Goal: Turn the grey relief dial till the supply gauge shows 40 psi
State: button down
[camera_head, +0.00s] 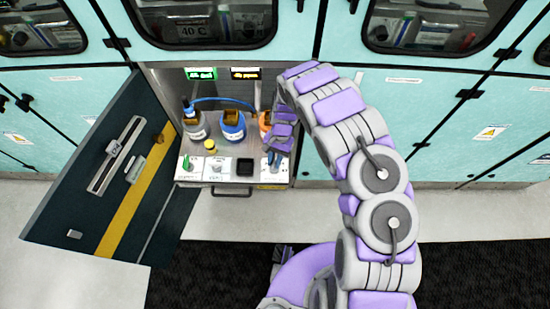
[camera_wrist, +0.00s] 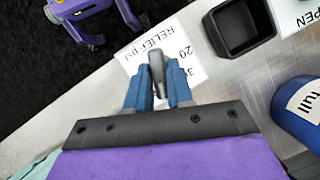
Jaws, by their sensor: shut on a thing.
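The grey relief dial (camera_wrist: 156,66) stands on a white label (camera_wrist: 182,58) reading "RELIEF psi", with 20 and part of another number visible. My gripper (camera_wrist: 161,88) has its two blue fingers on either side of the dial, shut on it. In the head view my gripper (camera_head: 273,160) is at the right end of the metal shelf, and the dial is mostly hidden by it. Two small lit displays, one green (camera_head: 201,73) and one orange (camera_head: 245,73), sit at the top of the bay. Their readings are too small to make out, and I cannot tell which is the supply gauge.
A black square cup (camera_wrist: 238,24) stands beside the dial label. A blue bottle (camera_head: 232,124), a grey bottle (camera_head: 194,128) and an orange bottle (camera_head: 265,119) stand behind. A green knob (camera_head: 187,163) is at the shelf's left. An open dark door (camera_head: 90,195) bounds the left side.

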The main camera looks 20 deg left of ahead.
jog(key=c, duration=1.1)
grip_release()
jog(key=shift+p+v, duration=0.8)
jog(key=shift+v, duration=5.15)
jog(key=shift+a, duration=0.1)
